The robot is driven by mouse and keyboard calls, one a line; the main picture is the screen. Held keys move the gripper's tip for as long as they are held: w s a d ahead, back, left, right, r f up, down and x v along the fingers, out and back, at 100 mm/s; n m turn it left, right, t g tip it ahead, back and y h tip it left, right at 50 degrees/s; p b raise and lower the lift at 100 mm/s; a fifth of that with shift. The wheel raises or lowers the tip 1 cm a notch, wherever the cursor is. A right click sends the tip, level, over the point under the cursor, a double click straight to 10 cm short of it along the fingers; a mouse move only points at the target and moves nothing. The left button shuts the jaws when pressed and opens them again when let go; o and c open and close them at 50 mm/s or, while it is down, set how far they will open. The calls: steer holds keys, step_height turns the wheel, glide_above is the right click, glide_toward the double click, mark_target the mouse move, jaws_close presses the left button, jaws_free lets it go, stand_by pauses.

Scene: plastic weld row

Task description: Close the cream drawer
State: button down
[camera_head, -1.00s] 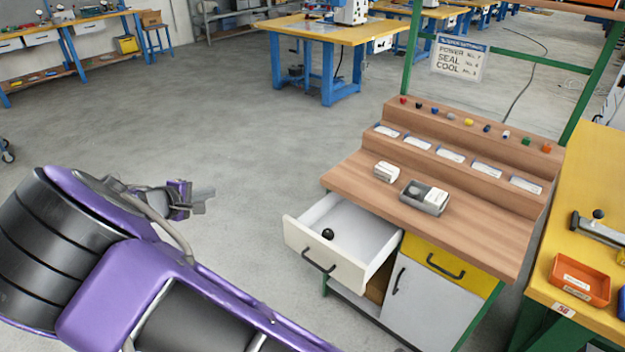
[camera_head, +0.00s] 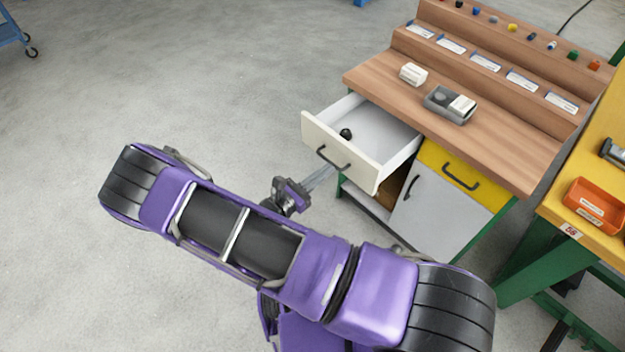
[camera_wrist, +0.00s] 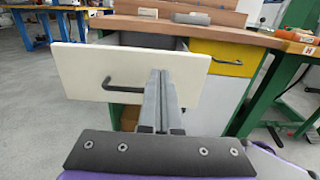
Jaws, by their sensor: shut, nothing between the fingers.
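The cream drawer (camera_head: 340,156) stands pulled out from the left side of the wooden workbench. It has a dark bar handle (camera_head: 333,158) on its front, and a small black ball (camera_head: 346,133) lies inside. My gripper (camera_head: 330,175) is just in front of the drawer front, near its lower edge in the head view. In the wrist view the drawer front (camera_wrist: 130,75) fills the upper middle, and my shut, empty gripper (camera_wrist: 161,75) points at it right of the handle (camera_wrist: 122,86). I cannot tell whether the fingertips touch the front.
A yellow drawer (camera_head: 462,172) is shut to the right, above a grey door (camera_head: 436,212). A white block (camera_head: 413,74) and a grey tray (camera_head: 437,107) are on the benchtop. A yellow table with an orange bin (camera_head: 598,205) stands at right.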

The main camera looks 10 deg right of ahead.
mark_target(351, 152)
steer(key=x, duration=0.7)
steer(key=shift+w, duration=0.1)
steer(key=shift+d, duration=0.15)
